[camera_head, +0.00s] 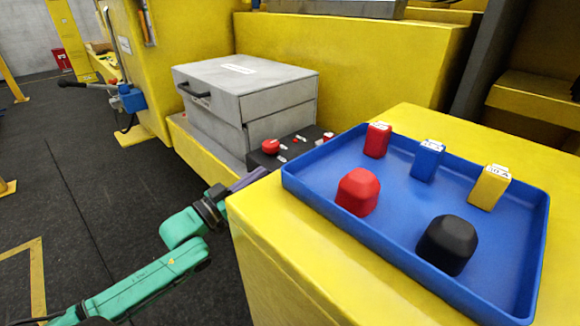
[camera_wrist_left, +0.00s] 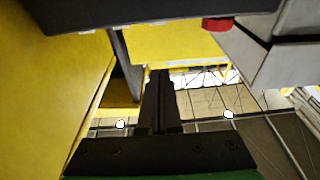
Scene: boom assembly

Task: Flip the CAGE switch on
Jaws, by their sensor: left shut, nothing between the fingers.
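A black control box (camera_head: 284,153) with a red knob (camera_head: 270,146) and small toggle switches (camera_head: 282,158) sits beside the grey cabinet in the head view. The labels are too small to read, so I cannot tell which switch is CAGE or how it is set. My left gripper (camera_head: 262,174) is low in front of the box, partly hidden by the yellow block. In the left wrist view its dark fingers (camera_wrist_left: 160,76) are together and empty. A dark body (camera_wrist_left: 170,12) and a red part (camera_wrist_left: 217,24) show at the top there. My right gripper is not in view.
A blue tray (camera_head: 400,245) with red, blue and yellow blocks and red and black knobs stands on a yellow block (camera_head: 262,245) at the right. The grey cabinet (camera_head: 245,85) stands behind. Open dark floor (camera_head: 90,190) lies left.

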